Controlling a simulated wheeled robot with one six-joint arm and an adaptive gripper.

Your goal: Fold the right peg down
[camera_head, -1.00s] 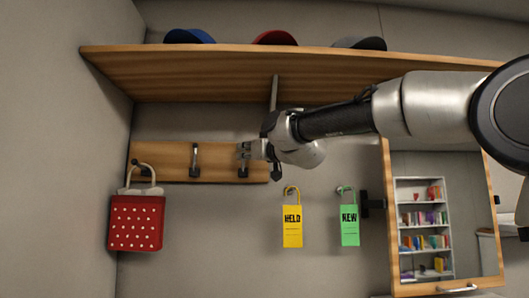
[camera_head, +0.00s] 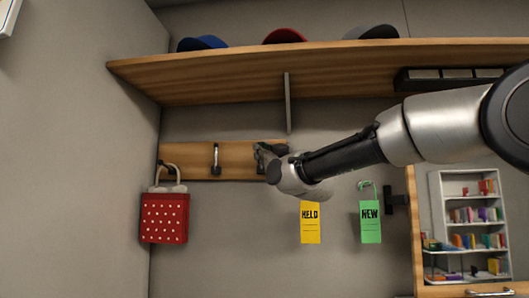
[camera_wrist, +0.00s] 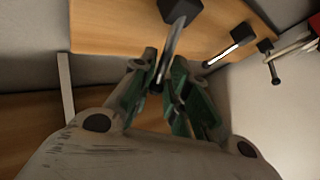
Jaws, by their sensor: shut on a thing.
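The right peg (camera_wrist: 172,50) shows in the wrist view as a metal arm on a dark mount, tilted out from the wooden board (camera_head: 238,158). My gripper (camera_wrist: 163,92) is shut on this peg, with its green-padded fingers on either side of its end. In the head view my gripper (camera_head: 268,156) is at the right end of the board and hides most of the right peg. The middle peg (camera_head: 215,158) is upright against the board; it also shows in the wrist view (camera_wrist: 230,46).
A red dotted bag (camera_head: 164,218) hangs from the left peg. A wooden shelf (camera_head: 220,84) with caps is above. A mirror (camera_head: 468,220) is at right.

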